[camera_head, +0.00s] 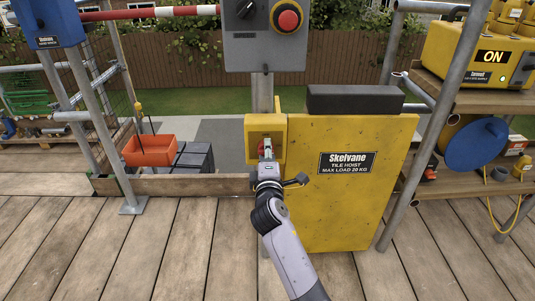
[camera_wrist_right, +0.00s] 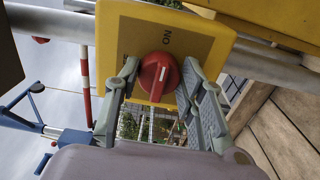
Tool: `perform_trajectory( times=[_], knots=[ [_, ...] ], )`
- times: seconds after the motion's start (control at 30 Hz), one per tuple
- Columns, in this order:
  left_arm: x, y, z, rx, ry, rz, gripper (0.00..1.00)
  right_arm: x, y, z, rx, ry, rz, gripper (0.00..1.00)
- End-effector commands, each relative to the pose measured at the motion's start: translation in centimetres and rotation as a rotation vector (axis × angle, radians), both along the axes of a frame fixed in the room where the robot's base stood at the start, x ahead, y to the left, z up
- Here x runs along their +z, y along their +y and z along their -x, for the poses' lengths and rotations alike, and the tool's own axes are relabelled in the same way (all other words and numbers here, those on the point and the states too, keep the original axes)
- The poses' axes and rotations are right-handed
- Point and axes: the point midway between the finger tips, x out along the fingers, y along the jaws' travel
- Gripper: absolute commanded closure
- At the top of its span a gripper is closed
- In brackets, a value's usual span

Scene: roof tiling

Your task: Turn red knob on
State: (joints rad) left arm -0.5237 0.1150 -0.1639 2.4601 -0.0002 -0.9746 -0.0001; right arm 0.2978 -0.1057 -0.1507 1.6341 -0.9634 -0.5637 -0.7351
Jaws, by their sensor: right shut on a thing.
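The red knob (camera_wrist_right: 157,78) sits on a yellow switch box (camera_wrist_right: 205,40) in the right wrist view, beside the printed word ON. A pale mark shows on the knob's face. My right gripper (camera_wrist_right: 160,72) has one finger on each side of the knob and is shut on it. In the head view the yellow switch box (camera_head: 280,140) is on the post left of the hoist panel, and my right gripper (camera_head: 267,155) reaches it from below, mostly covering the knob. My left gripper is in neither view.
A grey control box (camera_head: 262,45) with a red button (camera_head: 288,19) is above. The yellow Skelvane tile hoist panel (camera_head: 350,210) stands just right. An orange tray (camera_head: 149,150) and dark tiles (camera_head: 195,160) lie left. A shelf with a yellow unit (camera_head: 480,55) is far right.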

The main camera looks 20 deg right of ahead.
Motion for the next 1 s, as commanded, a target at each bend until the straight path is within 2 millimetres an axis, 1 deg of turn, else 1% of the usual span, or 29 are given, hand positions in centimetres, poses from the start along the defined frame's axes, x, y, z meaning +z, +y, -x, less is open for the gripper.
perform_trajectory(
  times=[0.1, 0.13, 0.4, 0.77, 0.87, 0.97, 1.0],
  knots=[
    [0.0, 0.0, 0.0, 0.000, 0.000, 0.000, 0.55, -0.2, 0.0, 0.0, -0.001, 0.003, -0.003, 0.91],
    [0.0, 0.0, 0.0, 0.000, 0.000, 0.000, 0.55, -0.2, 0.0, 0.0, -0.001, 0.003, -0.003, 0.63],
    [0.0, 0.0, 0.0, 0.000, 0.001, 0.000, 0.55, -0.1, 0.0, 0.0, 0.000, 0.002, -0.002, 0.45],
    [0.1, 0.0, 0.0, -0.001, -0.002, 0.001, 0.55, -0.1, 0.1, 0.3, 0.000, 0.001, 0.000, 0.44],
    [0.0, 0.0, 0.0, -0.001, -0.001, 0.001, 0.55, -0.2, 0.4, 1.3, 0.000, 0.002, -0.001, 0.44],
    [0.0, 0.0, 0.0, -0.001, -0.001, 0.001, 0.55, -0.1, 0.9, 3.0, 0.001, 0.002, -0.002, 0.44],
    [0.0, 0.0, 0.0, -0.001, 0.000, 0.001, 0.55, -0.2, 1.1, 3.9, 0.001, 0.003, -0.002, 0.44]
  ],
)
